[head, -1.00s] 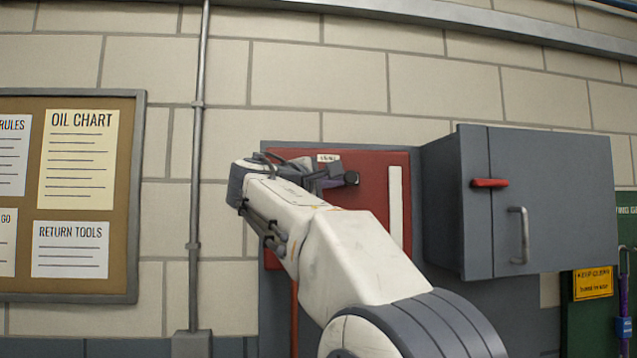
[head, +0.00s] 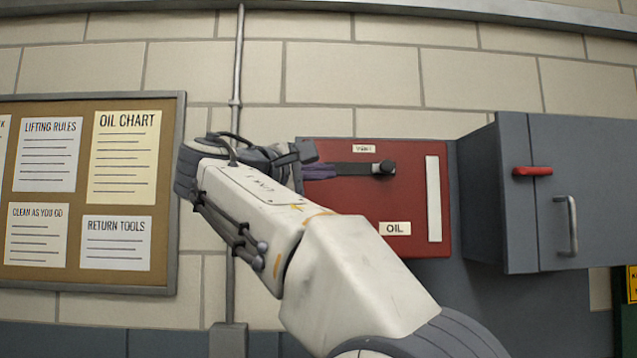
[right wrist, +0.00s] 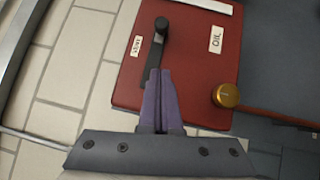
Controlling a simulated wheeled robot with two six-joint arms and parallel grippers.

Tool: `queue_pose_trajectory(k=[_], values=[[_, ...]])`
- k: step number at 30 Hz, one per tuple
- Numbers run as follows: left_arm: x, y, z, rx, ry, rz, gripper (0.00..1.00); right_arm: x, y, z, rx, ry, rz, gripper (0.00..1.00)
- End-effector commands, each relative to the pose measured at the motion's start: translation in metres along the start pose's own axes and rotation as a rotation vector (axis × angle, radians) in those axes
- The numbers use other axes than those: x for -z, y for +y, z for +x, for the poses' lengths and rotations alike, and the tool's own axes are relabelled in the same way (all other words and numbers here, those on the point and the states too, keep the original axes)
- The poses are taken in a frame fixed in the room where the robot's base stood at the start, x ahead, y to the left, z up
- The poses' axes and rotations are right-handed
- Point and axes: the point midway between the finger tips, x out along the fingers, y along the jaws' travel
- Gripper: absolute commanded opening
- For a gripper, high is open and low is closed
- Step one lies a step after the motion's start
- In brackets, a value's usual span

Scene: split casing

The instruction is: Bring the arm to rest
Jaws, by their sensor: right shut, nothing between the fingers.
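My right gripper (head: 322,172) shows in the head view at the left part of a red panel (head: 405,205), partly hidden by my wrist. Its purple fingers (right wrist: 160,75) are shut together with nothing between them in the right wrist view. A dark lever (head: 355,168) with a black knob (head: 384,168) lies level on the panel, pointing right. In the right wrist view the fingertips lie close to the lever's (right wrist: 155,50) lower end; I cannot tell whether they touch. My left gripper is not in view.
A grey cabinet (head: 590,190) with a red latch (head: 532,171) and a metal handle (head: 570,225) juts out at the right. A notice board (head: 180,235) and a vertical pipe (head: 238,60) are on the left wall. A gold knob (right wrist: 227,95) sits on the panel.

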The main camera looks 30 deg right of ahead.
Motion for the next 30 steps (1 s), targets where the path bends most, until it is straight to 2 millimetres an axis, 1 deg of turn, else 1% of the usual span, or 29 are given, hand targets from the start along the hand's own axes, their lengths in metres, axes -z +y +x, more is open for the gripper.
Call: queue_pose_trajectory(k=[1,5,20,23,26,29,30], values=[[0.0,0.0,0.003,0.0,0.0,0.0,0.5,0.0,-0.001,-0.006,0.0,0.002,0.002,0.0],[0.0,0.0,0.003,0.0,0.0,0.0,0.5,0.0,0.0,-0.011,0.001,0.0,0.0,0.0],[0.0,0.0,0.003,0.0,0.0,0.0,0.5,0.0,0.0,-0.012,0.001,0.0,0.0,0.0],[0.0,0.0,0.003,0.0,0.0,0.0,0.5,0.006,-0.006,-0.014,0.015,0.025,-0.006,0.0],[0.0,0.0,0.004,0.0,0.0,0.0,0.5,0.028,-0.032,-0.023,0.075,0.113,-0.026,0.0],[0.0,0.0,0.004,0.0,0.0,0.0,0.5,0.06,-0.082,-0.044,0.193,0.256,-0.054,0.0],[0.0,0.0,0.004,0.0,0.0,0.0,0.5,0.072,-0.106,-0.056,0.253,0.316,-0.067,0.0]])
